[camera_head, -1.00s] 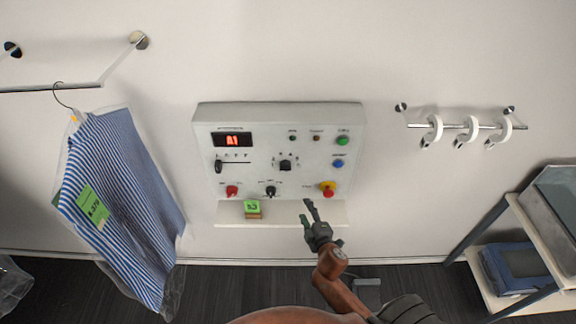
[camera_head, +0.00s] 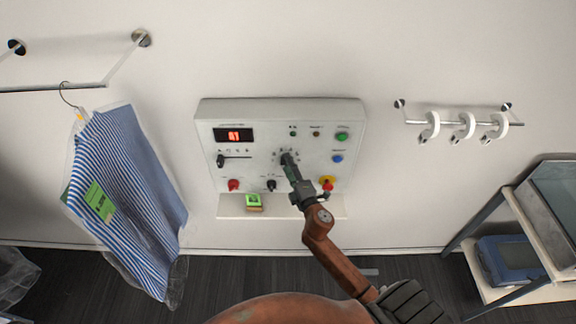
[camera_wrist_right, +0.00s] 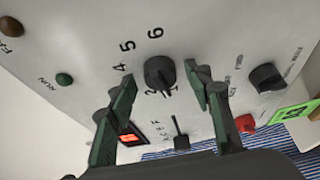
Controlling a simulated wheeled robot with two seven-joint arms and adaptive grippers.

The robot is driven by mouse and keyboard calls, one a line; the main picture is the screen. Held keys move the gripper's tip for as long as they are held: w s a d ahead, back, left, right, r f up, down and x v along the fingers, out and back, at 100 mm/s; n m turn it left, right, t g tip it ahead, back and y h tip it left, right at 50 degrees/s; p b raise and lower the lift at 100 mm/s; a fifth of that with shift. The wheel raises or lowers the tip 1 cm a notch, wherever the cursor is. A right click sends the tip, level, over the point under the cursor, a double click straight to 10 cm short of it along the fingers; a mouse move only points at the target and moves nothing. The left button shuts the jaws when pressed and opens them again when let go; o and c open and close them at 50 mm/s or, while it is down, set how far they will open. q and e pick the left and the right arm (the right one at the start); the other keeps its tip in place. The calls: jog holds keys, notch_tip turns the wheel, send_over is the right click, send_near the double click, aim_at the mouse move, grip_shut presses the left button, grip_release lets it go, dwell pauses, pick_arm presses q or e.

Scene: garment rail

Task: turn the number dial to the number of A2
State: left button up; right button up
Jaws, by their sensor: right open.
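The number dial (camera_head: 285,156) is a black knob in the middle of the white control panel (camera_head: 211,171), partly covered by my gripper in the head view. In the right wrist view the dial (camera_wrist_right: 160,74) has printed numbers around it, with 4, 5 and 6 clear and others partly hidden. My right gripper (camera_head: 290,166) is open at the dial. In the wrist view its green-padded fingers (camera_wrist_right: 162,88) stand on either side of the knob, with visible gaps. A red display (camera_head: 234,135) is lit, too small to read surely. My left gripper is not in view.
Nearby are a slider (camera_head: 221,160), a black selector (camera_head: 271,185), a red knob (camera_head: 234,185) and a red-yellow button (camera_head: 327,183). A green tag block (camera_head: 253,201) sits on the ledge. A bagged striped garment (camera_head: 130,195) hangs left; white rings (camera_head: 464,127) hang right.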

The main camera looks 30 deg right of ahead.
jog(key=shift+f, duration=0.1)
jog(key=c, duration=1.1)
jog(key=m+t+b, duration=0.1)
jog(key=m+b, duration=0.2)
jog(key=b, duration=0.2)
jog(key=f+m+t+h+b, duration=0.1)
jog(key=m+b, duration=0.2)
jog(key=b, duration=0.2)
jog(key=shift+w+b, duration=0.1)
jog(key=shift+b, duration=0.3)
jog(key=shift+r+m+h+b, duration=0.15)
jog(key=shift+m+h+b, duration=0.45)
jog(key=shift+m+b, duration=0.6)
jog(key=shift+c, duration=0.2)
jog(key=o, duration=1.1)
jog(key=shift+a, duration=0.1)
jog(key=shift+o, duration=0.2)
jog(key=shift+r, duration=0.1)
